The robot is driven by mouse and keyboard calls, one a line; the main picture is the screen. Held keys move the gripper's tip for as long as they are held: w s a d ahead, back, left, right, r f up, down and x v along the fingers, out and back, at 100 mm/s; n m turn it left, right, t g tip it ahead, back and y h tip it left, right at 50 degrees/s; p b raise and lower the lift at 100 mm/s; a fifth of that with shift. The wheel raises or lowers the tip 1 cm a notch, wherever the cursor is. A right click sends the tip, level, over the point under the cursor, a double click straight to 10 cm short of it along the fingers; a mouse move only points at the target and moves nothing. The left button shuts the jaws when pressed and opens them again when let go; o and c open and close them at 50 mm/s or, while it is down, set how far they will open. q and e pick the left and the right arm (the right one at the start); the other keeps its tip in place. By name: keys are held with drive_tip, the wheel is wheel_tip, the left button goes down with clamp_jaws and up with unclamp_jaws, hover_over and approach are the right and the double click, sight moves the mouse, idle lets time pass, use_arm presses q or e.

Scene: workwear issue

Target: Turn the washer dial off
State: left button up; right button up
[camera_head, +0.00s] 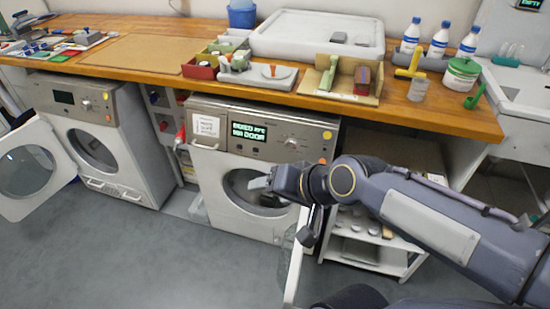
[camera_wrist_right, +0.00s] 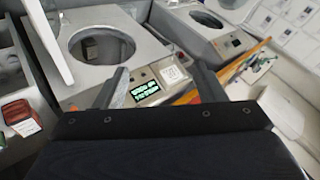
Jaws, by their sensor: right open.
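The middle washer (camera_head: 218,165) stands under the counter with its door (camera_head: 295,262) swung open to the right. Its panel has a lit green display (camera_head: 249,132), a round dial (camera_head: 291,142) and a yellow button. The dial's setting is too small to read. My right gripper (camera_head: 260,184) is in front of the drum opening, below the panel and apart from the dial. In the right wrist view its open, empty fingers (camera_wrist_right: 160,70) frame part of the panel, with the lit display (camera_wrist_right: 144,91) between them. I cannot make out the dial there. My left gripper is not in view.
A second washer (camera_head: 118,157) with an open door (camera_head: 32,172) stands at the left. A white shelf rack (camera_head: 365,258) is right of the middle washer, behind my arm. The wooden counter (camera_head: 430,118) overhangs the panel, with trays and bottles on it. The floor in front is clear.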

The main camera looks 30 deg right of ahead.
drive_tip(key=w+d+f+m+t+h+b, duration=0.1)
drive_tip(key=w+d+f+m+t+b, duration=0.15)
drive_tip(key=w+f+m+b, duration=0.3)
drive_tip(key=m+t+h+b, duration=0.4)
drive_tip(key=m+h+b, duration=0.7)
drive_tip(key=m+b, duration=1)
approach(291, 148)
drive_tip(key=w+n+b, duration=0.2)
drive_tip(key=n, duration=0.1)
drive_tip(key=x, duration=0.7)
drive_tip(key=shift+s+d+f, duration=0.1)
drive_tip(key=shift+d, duration=0.4)
drive_tip(key=c, duration=1)
